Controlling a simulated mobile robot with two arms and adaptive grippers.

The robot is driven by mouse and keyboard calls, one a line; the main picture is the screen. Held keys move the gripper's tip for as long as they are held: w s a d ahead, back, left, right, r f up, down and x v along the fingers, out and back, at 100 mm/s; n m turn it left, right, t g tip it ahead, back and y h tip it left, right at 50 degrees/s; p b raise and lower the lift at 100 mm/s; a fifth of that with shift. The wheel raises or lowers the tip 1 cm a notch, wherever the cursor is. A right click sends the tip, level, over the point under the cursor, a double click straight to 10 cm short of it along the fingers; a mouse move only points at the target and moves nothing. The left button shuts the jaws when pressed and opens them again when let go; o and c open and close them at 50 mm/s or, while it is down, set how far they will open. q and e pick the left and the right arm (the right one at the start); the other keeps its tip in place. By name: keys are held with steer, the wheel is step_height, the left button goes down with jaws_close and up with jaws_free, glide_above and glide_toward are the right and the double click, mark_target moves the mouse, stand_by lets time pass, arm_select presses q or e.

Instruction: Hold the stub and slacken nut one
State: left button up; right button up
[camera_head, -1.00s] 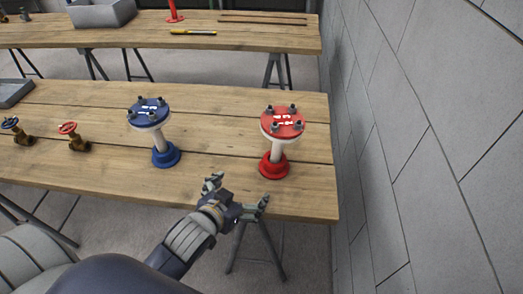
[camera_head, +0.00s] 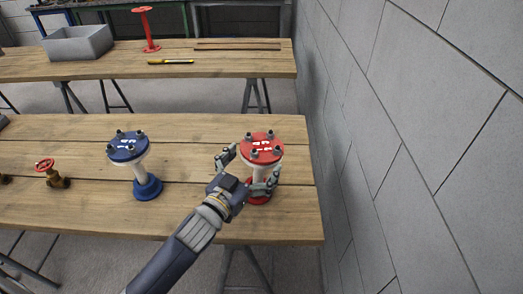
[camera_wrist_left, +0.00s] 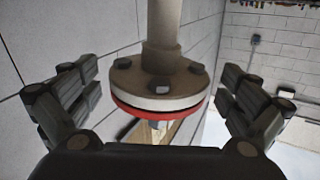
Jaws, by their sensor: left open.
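The red-topped stub (camera_head: 262,146) stands upright near the right end of the near bench. It has a red disc on a white flange, a pale pipe and a red base, with several dark nuts on top. My left gripper (camera_head: 254,161) is open, with one finger on each side of the stub below its top. In the left wrist view the stub's pipe and flange (camera_wrist_left: 158,83) appear inverted between the open fingers, with gaps on both sides. The gripper hides part of the pipe and base in the head view. Which nut is number one is unclear. My right gripper is not in view.
A blue-topped stub (camera_head: 128,147) stands to the left on the near bench (camera_head: 75,212), beside a red-handled valve (camera_head: 50,172). A grey block wall (camera_head: 400,150) rises close on the right. The back bench holds a grey bin (camera_head: 78,43) and a yellow tool (camera_head: 171,61).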

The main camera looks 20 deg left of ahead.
mark_target(263, 152)
arm_select(q)
steer(key=shift+x, duration=2.15)
steer(key=c, duration=1.5)
